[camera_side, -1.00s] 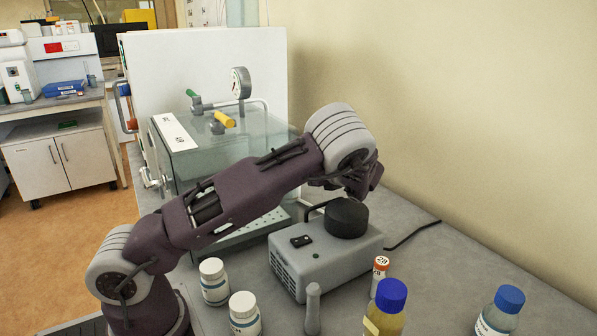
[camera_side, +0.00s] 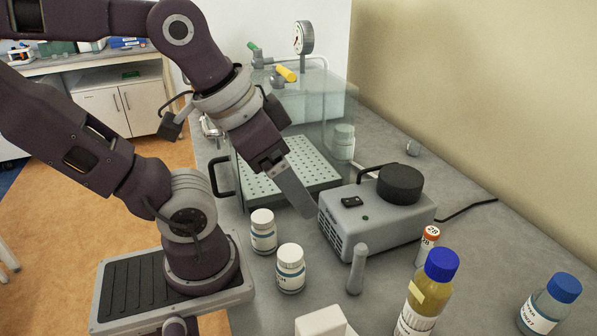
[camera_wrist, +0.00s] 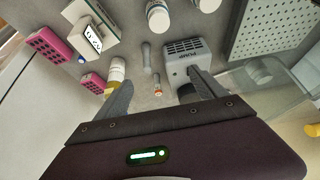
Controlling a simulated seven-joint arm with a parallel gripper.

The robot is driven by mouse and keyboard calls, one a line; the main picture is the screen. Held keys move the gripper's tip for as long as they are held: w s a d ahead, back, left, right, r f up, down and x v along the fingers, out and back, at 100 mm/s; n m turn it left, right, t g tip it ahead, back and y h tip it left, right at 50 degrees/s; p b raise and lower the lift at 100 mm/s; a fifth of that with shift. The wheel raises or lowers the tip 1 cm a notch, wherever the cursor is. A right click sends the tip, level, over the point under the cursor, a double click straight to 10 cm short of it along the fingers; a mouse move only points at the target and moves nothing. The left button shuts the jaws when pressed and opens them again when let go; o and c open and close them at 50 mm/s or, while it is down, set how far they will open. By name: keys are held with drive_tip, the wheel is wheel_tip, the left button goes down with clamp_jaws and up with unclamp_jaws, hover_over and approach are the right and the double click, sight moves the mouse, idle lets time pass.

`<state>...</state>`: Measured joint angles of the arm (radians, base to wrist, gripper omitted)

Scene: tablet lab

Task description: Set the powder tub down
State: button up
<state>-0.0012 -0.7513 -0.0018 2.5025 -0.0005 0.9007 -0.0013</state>
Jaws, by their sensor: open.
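Two white tubs with white caps stand upright on the bench, one (camera_side: 263,232) farther back and one (camera_side: 290,268) nearer. I cannot tell which one is the powder tub. My gripper (camera_side: 302,200) points down, left of the pump, in front of the shelf. In the wrist view its fingers (camera_wrist: 160,97) are spread apart with nothing held between them. Both bench tubs (camera_wrist: 158,18) lie beyond them.
A grey pump (camera_side: 375,212) with a black cap stands right of my gripper. Bench between the pump and clear bottle is largely free.

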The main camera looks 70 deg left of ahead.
idle(0.3)
drive_tip(key=w+a+r+m+y, duration=0.1)
drive_tip(key=w+a+r+m, duration=0.15)
drive_tip(key=w, duration=0.35)
drive_tip(key=w+a+r+m, duration=0.2)
drive_tip(key=w+a+r, duration=0.15)
drive_tip(key=w, duration=0.35)
drive_tip(key=w+a+m+y, duration=0.5)
drive_tip(key=w+a+m, duration=0.3)
drive_tip(key=w+a, duration=1)
drive_tip(key=a+f+m+g+y, duration=0.1)
drive_tip(key=a+f+g, duration=0.1)
drive_tip(key=a+f, duration=0.3)
drive_tip(key=a+f+m+g+y, duration=0.1)
drive_tip(key=a+f, duration=0.3)
drive_tip(key=f, duration=0.5)
drive_tip(key=a+f+m+g+y, duration=0.1)
drive_tip(key=a+f+m+g, duration=0.1)
drive_tip(key=a+f, duration=0.3)
drive_tip(key=shift+a+f+m+g, duration=0.2)
drive_tip(key=shift+f+g, duration=0.1)
drive_tip(key=shift+f, duration=0.3)
drive_tip(key=shift+a+f+m+g, duration=0.15)
drive_tip(key=shift+f+g, duration=0.15)
drive_tip(key=shift+f, duration=0.25)
clamp_jaws()
